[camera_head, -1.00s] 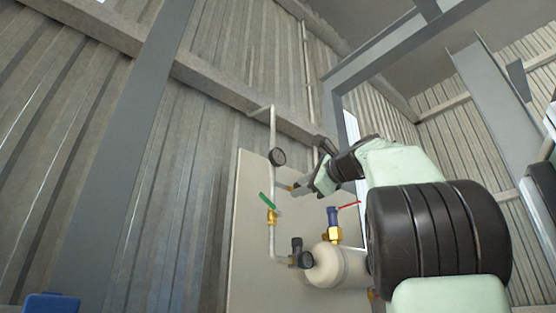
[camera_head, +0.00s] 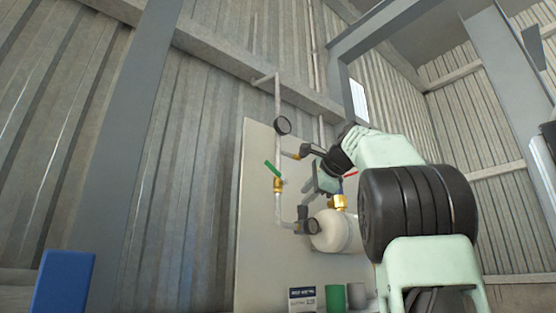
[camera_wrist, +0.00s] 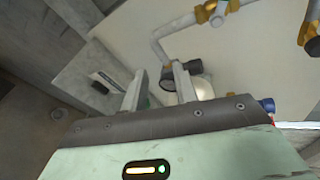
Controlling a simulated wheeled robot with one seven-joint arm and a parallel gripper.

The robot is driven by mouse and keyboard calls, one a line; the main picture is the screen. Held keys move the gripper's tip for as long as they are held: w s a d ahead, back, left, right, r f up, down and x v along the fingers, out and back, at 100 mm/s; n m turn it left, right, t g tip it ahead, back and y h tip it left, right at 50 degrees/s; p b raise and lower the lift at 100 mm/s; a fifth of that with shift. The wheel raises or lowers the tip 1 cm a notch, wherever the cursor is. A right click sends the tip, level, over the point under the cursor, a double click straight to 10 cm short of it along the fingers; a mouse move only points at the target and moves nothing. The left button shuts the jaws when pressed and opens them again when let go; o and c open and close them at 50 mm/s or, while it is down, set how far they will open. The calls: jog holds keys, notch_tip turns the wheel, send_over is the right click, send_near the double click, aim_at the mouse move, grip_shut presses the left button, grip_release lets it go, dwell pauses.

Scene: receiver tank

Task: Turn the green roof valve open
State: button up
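The green valve handle (camera_head: 273,169) sits slanted on a brass body on the vertical pipe, left on the pale panel in the head view. My gripper (camera_head: 307,196) is to the right of and slightly below it, apart from it, with its fingers pointing down and left. In the wrist view the two fingers (camera_wrist: 160,88) stand apart with nothing held between them. Brass fittings on a white pipe (camera_wrist: 175,28) show at the top of the wrist view. I cannot make out the green handle there.
A white tank (camera_head: 335,231) with a brass fitting (camera_head: 339,202) and a red handle (camera_head: 350,174) is close to my gripper. A blue box (camera_head: 62,282) is at lower left.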

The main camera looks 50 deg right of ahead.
jog(key=w+d+f+n+g+h, duration=0.2)
jog(key=w+d+f+g, duration=0.2)
jog(key=f+g, duration=0.3)
jog(key=n+g+h+b, duration=0.1)
jog(key=n+g+h, duration=0.2)
jog(key=g+h, duration=1)
send_near(273, 166)
jog(key=shift+t+h, duration=0.8)
jog(key=shift+t, duration=0.1)
jog(key=p+x, duration=0.2)
jog(key=x, duration=0.1)
jog(key=p+x, duration=0.2)
jog(key=x, duration=0.1)
jog(key=p+x, duration=0.3)
jog(key=x, duration=0.1)
jog(key=shift+s+d+f, duration=0.1)
jog(key=shift+s, duration=0.25)
jog(key=shift+s+d, duration=0.15)
jog(key=shift+d, duration=0.55)
grip_shut()
